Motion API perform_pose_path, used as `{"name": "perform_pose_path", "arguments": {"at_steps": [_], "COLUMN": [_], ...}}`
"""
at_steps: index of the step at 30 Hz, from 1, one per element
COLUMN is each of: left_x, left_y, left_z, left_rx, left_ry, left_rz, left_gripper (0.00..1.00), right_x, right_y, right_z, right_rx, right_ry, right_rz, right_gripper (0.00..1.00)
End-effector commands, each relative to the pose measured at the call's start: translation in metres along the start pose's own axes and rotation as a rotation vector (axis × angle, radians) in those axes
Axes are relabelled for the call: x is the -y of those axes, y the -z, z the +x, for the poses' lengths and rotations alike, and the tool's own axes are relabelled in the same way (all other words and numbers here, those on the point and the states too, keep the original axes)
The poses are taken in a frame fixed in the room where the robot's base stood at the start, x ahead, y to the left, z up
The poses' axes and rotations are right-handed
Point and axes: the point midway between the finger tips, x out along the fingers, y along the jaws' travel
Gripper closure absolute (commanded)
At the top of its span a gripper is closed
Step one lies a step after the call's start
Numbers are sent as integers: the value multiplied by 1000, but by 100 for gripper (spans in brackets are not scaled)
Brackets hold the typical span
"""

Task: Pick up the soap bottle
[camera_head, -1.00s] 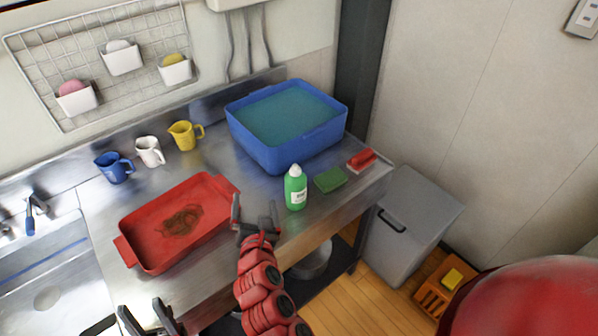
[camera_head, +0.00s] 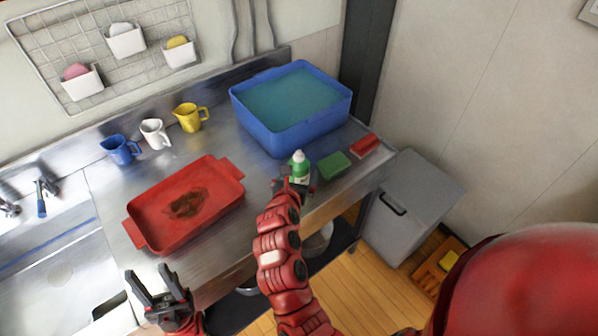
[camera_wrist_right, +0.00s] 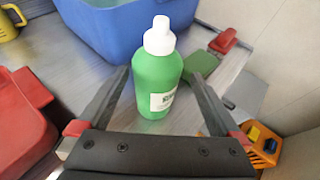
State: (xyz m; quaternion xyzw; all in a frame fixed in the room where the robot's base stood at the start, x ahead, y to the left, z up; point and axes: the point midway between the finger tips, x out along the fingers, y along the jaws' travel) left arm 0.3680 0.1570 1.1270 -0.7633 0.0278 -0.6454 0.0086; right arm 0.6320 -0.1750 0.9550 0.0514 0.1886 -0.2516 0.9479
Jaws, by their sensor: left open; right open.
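The green soap bottle (camera_head: 299,168) with a white cap stands upright on the steel counter, in front of the blue tub. In the right wrist view the bottle (camera_wrist_right: 156,80) stands between the two finger tips. My right gripper (camera_head: 293,184) is open at the bottle and hides its lower part in the head view. In the right wrist view the right gripper's fingers (camera_wrist_right: 158,90) are apart on both sides of the bottle, with gaps visible. My left gripper (camera_head: 158,290) is open and empty over the counter's front edge, at lower left.
A blue tub of water (camera_head: 262,130) stands behind the bottle. A green sponge (camera_head: 334,166) and a red brush (camera_head: 365,146) lie to its right. A stained red tray (camera_head: 147,239) lies to the left. Several jugs, including a yellow one (camera_head: 188,118), stand at the back.

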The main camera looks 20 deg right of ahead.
Motion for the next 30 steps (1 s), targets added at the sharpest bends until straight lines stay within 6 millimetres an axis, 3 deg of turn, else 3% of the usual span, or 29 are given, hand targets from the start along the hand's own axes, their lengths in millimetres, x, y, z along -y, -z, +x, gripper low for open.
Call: {"name": "perform_pose_path", "arguments": {"at_steps": [8, 18, 28, 30], "left_x": [0, 1, 1, 1], "left_y": [1, 2, 2, 2], "left_z": [4, 11, 11, 11], "left_rx": [0, 0, 0, 0], "left_ry": [0, 0, 0, 0], "left_rz": [0, 0, 0, 0], "left_gripper": [50, 50, 50, 50], "right_x": [0, -4, -4, -4], "right_y": [1, 3, 3, 4], "right_z": [18, 59, 65, 65], "right_rx": [-2, -2, 0, 0], "right_ry": [1, 1, -2, -2], "right_rz": [1, 2, 2, 2], "right_gripper": [0, 0, 0, 11]}}
